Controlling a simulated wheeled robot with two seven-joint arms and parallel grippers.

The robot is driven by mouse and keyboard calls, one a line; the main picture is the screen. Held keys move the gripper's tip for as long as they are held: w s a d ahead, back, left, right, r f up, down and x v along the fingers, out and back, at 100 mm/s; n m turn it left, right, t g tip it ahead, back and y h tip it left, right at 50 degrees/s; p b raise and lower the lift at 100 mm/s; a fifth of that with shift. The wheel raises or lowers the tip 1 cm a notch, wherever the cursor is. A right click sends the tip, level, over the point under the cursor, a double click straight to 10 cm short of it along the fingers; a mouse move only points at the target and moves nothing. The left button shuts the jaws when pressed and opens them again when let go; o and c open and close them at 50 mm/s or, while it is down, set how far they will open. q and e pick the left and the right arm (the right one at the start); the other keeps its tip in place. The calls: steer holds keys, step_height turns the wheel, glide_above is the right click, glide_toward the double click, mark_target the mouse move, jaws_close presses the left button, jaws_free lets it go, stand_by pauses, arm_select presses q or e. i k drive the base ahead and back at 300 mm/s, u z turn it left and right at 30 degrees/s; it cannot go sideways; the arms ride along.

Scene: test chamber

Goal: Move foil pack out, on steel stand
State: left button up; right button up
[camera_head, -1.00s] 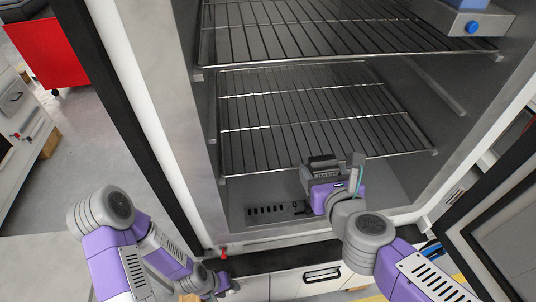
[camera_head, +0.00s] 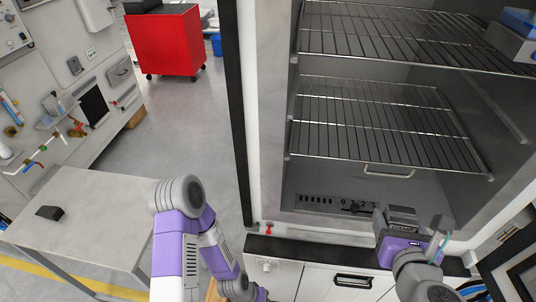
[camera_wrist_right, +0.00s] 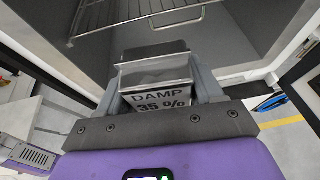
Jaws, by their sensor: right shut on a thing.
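The foil pack is a grey, box-like pack (camera_wrist_right: 155,72) marked "DAMP 35 %" in the right wrist view. My right gripper (camera_wrist_right: 157,88) is shut on it, with a finger on each side. In the head view the pack (camera_head: 402,217) shows as a dark grey block at my right gripper (camera_head: 402,228), in front of the chamber's floor opening. The likely steel stand is a grey-topped table (camera_head: 95,215) at the left, with a small dark block on it. My left gripper (camera_head: 258,292) is low at the bottom edge, too small to read.
The open chamber has wire shelves (camera_head: 375,115) and a blue-topped item (camera_head: 520,22) at upper right. A red cabinet (camera_head: 165,42) stands behind the stand. Open floor (camera_head: 200,130) lies between stand and chamber. The chamber door (camera_head: 515,265) is at lower right.

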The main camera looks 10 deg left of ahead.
mark_target(106, 228)
steer(key=z, duration=1.45)
steer(key=k, duration=1.8)
steer(key=u, duration=2.25)
steer(key=i, duration=1)
